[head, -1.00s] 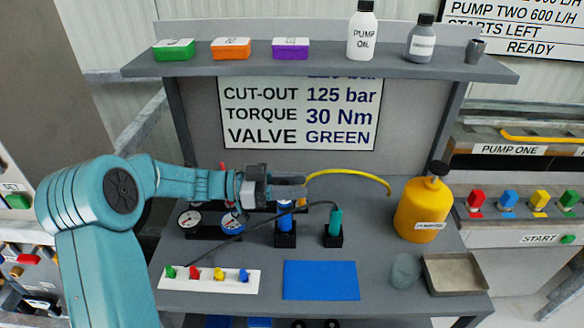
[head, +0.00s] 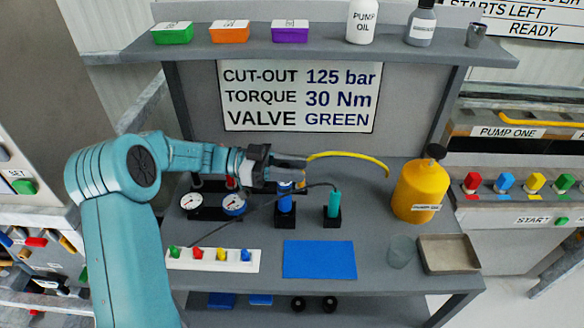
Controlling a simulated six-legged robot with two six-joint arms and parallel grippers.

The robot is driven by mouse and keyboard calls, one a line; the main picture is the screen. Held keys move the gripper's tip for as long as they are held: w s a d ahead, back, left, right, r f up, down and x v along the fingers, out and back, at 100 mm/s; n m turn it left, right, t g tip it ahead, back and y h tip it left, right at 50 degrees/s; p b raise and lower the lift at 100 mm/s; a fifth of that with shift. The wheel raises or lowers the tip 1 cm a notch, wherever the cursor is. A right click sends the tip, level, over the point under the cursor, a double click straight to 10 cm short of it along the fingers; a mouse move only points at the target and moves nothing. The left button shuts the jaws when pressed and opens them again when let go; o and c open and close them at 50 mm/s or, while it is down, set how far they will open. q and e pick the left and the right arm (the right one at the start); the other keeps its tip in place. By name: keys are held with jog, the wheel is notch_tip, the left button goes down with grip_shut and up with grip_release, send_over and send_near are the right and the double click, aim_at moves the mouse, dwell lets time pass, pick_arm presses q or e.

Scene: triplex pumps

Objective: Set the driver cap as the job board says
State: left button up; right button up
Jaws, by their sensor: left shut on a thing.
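A blue driver (head: 286,203) stands upright in a small black holder on the bench, in the middle of the head view. My left gripper (head: 292,174) reaches in from the left at the driver's top and is shut there. Its fingers hide the driver cap and most of what they hold. A small orange-yellow part (head: 300,184) shows beside the fingertips. The job board (head: 298,97) on the back panel reads CUT-OUT 125 bar, TORQUE 30 Nm, VALVE GREEN. My right gripper is out of view.
A teal tool (head: 334,203) on a dark cable stands right of the driver. A yellow hose (head: 350,155) arches behind. Two gauges (head: 233,204), a white strip with coloured valves (head: 182,262), a blue mat (head: 320,260), yellow jug (head: 418,192), glass (head: 401,251) and tray (head: 449,256) surround it.

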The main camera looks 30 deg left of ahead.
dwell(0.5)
pick_arm(q)
jog(key=o, duration=1)
jog(key=shift+a, duration=0.15)
jog(key=b+v, duration=0.1)
jog(key=v, duration=1)
jog(key=shift+s+a, duration=0.25)
jog(key=shift+a, duration=0.1)
